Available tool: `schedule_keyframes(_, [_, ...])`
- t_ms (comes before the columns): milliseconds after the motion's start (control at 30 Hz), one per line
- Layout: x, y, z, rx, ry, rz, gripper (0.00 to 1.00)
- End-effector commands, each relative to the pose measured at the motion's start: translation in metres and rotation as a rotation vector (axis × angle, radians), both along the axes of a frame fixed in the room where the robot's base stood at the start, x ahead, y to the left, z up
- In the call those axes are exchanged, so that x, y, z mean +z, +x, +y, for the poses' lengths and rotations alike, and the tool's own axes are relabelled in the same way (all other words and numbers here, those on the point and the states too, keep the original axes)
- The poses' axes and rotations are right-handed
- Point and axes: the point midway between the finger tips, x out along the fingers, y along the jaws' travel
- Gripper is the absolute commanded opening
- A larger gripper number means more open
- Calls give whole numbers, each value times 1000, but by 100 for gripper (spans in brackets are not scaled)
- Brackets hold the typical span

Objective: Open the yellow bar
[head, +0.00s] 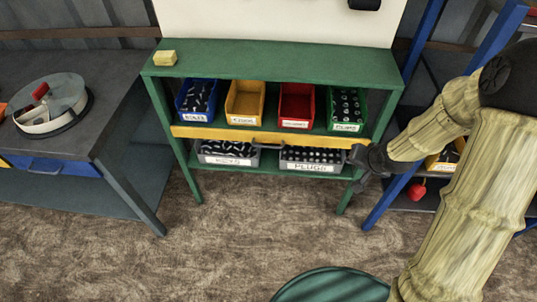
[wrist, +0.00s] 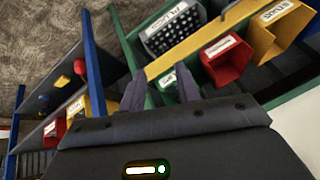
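The yellow bar (head: 230,134) runs level across the front of the green shelf unit (head: 270,58), between the upper and lower rows of bins. A dark handle (head: 285,146) is on its middle. My gripper (head: 357,157) is at the right end of the bar, in front of the unit's right post. In the wrist view my gripper (wrist: 160,72) has its two fingers apart, with nothing held. The yellow bar (wrist: 200,42) slants up to the right beyond the fingertips. Whether a finger touches the bar or post cannot be told.
A yellow block (head: 164,58) lies on top. A workbench (head: 70,110) is left, a blue-framed rack (head: 387,190) right. Floor in front is mostly clear.

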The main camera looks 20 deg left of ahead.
Motion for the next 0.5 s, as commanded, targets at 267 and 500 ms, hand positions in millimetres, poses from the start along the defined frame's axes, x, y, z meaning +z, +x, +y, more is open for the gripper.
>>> schedule_keyframes(267, [-112, 40, 78, -37, 419, -27, 33])
schedule_keyframes(500, [-173, 50, 140, -97, 870, 25, 33])
